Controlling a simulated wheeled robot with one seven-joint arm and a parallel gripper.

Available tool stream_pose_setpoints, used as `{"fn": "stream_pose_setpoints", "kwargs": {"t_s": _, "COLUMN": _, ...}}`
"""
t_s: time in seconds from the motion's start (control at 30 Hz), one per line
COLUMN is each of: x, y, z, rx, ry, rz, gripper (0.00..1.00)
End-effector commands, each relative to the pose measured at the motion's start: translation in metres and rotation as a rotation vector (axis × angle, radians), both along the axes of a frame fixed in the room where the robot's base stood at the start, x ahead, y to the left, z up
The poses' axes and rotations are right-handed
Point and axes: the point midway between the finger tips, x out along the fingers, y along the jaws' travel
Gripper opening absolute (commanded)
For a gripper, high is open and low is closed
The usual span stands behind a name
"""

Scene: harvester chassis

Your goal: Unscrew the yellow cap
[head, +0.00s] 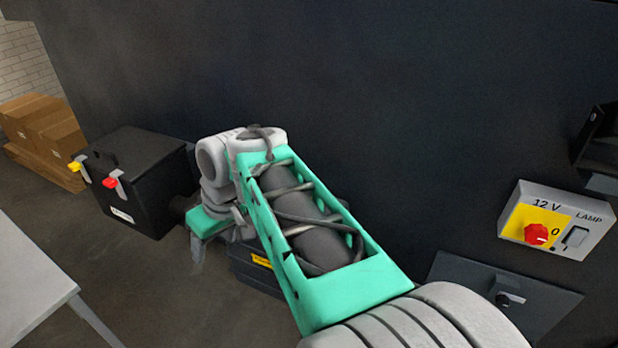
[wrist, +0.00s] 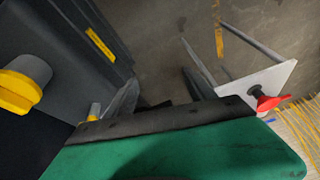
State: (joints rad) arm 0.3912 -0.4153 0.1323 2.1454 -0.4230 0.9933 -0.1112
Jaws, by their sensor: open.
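A large yellow cap (wrist: 22,88) shows at the left edge of the wrist view, on a pale neck at the side of a dark grey box-like body. A smaller yellow piece (wrist: 94,112) with a pale part shows lower, beside the left finger. My gripper (wrist: 160,92) is open, and no object shows between its fingers. The large cap lies to the left of the fingers, apart from them. In the head view no yellow cap can be made out, and my arm covers much of the dark box.
A dark box with a yellow label (head: 262,262) sits low behind my arm. A black battery-like box (head: 140,185) with yellow and red clips stands left. A pale table (head: 30,290) is front left. A switch panel (head: 555,220) is right. A red knob (wrist: 268,98) shows in the wrist view.

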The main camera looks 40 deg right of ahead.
Motion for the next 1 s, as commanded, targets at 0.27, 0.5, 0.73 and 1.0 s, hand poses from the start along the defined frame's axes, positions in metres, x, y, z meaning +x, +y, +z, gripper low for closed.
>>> {"fn": "stream_pose_setpoints", "kwargs": {"t_s": 0.27, "x": -0.011, "y": -0.192, "z": 0.043, "rx": -0.028, "ry": -0.078, "rz": 0.153, "gripper": 0.87}}
{"fn": "stream_pose_setpoints", "kwargs": {"t_s": 0.5, "x": -0.038, "y": -0.235, "z": 0.043, "rx": -0.064, "ry": -0.088, "rz": 0.218, "gripper": 0.90}}
{"fn": "stream_pose_setpoints", "kwargs": {"t_s": 0.73, "x": -0.023, "y": -0.228, "z": 0.005, "rx": -0.064, "ry": -0.089, "rz": 0.220, "gripper": 0.90}}
{"fn": "stream_pose_setpoints", "kwargs": {"t_s": 1.0, "x": -0.011, "y": -0.224, "z": -0.020, "rx": -0.065, "ry": -0.089, "rz": 0.219, "gripper": 0.90}}
